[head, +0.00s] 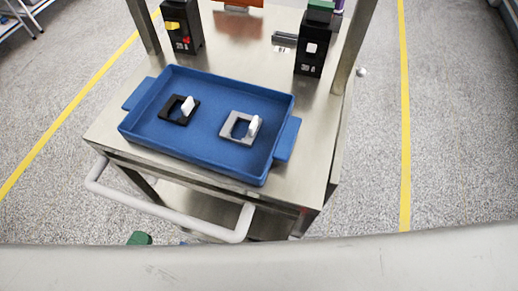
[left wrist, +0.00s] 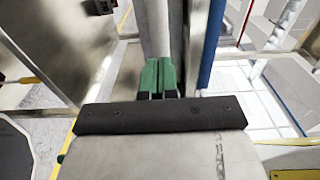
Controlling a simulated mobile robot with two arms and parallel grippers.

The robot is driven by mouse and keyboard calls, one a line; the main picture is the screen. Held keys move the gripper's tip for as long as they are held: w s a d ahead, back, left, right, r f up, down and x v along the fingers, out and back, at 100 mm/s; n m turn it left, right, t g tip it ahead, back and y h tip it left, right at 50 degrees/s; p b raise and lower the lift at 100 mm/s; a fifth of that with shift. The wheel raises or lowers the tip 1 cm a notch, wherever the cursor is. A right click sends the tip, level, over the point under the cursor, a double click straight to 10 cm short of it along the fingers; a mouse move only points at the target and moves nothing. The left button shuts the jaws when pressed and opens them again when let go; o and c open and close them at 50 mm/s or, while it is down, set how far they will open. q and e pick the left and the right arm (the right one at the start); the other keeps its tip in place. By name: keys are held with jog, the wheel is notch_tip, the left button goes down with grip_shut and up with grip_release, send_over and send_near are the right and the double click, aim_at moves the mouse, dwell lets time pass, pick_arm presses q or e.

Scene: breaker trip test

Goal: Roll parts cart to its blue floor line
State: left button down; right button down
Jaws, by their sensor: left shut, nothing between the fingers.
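The parts cart (head: 110,131) is a metal cart with a steel top and uprights, standing in front of me. Its pale tubular handle (head: 165,213) sticks out on the side toward me. A blue tray (head: 210,82) sits on the top, holding a black-framed part (head: 169,113) and a grey-framed part (head: 228,131). My left gripper shows only as a bit of green (head: 139,238) just below the handle. In the left wrist view its green fingers (left wrist: 158,78) are shut and empty, near a pale bar; contact is unclear. My right gripper is not in view. I see no blue floor line.
Two black breaker-like units (head: 182,30) (head: 310,55) stand at the back of the cart top. Yellow lines (head: 405,120) (head: 75,112) run along the speckled floor on both sides. The floor beside the cart is clear. Shelving (head: 20,18) shows at the far left.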

pick_arm(q)
jog(key=p+v, duration=0.3)
jog(key=v, duration=0.2)
dwell(0.8)
jog(key=c, duration=1.8)
grip_release()
jog(key=o, duration=0.5)
jog(key=p+v, duration=0.5)
jog(key=v, duration=0.6)
jog(key=shift+r+p, duration=0.1)
jog(key=shift+p, duration=0.3)
